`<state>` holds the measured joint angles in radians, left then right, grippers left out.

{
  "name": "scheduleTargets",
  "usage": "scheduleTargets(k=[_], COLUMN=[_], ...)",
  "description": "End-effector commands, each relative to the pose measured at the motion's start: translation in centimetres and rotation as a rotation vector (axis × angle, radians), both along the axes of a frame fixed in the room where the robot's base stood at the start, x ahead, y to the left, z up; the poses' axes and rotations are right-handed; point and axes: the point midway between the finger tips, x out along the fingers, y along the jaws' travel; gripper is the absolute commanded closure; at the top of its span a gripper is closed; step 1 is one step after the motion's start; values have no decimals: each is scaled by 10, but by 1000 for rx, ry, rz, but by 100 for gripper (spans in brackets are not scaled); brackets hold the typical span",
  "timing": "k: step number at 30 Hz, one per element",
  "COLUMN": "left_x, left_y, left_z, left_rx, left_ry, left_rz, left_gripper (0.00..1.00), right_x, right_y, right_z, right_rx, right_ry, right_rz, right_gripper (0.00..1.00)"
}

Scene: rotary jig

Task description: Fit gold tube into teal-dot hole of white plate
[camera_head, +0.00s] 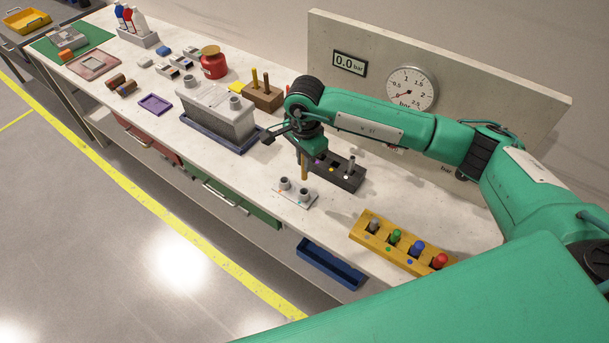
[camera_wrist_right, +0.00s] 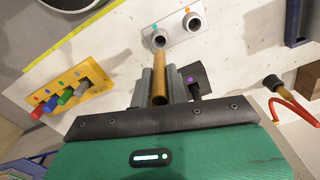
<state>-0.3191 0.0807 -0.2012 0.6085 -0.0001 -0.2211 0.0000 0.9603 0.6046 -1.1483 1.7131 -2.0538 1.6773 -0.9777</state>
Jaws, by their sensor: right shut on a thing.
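My right gripper (camera_head: 305,152) is shut on the gold tube (camera_head: 304,169), which hangs about upright below the fingers. In the right wrist view the gold tube (camera_wrist_right: 159,88) lies between the grey fingers of my right gripper (camera_wrist_right: 160,78). The white plate (camera_head: 286,198) lies on the bench just below and left of the tube. It carries two short grey collars. In the right wrist view the teal dot (camera_wrist_right: 155,26) sits by one collar (camera_wrist_right: 159,38), and an orange dot by the other. The tube's far end appears close to the teal-dot collar; I cannot tell the gap. My left gripper is out of view.
A black block (camera_head: 340,175) with coloured dots and a grey pin stands right behind the tube. A yellow rack (camera_head: 396,250) with coloured plugs is at front right. A grey box (camera_head: 218,110) and a wooden block (camera_head: 262,97) stand farther left. A blue tray (camera_head: 330,265) lies at the front edge.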

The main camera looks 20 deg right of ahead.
Motion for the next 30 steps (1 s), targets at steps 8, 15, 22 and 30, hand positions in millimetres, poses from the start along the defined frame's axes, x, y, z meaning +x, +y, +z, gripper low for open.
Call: scheduleTargets(k=[8,15,22,30], left_x=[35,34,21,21], left_y=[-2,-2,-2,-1], left_z=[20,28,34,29], left_rx=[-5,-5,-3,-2], left_ry=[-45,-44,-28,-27], left_rz=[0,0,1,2], left_gripper=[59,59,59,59], right_x=[0,-1,0,0], right_y=[0,0,0,0], right_z=[-44,-66,-92,-95], right_rx=[1,-1,0,0], right_ry=[1,3,1,0], right_rz=[0,0,1,1], right_gripper=[100,100,100,100])
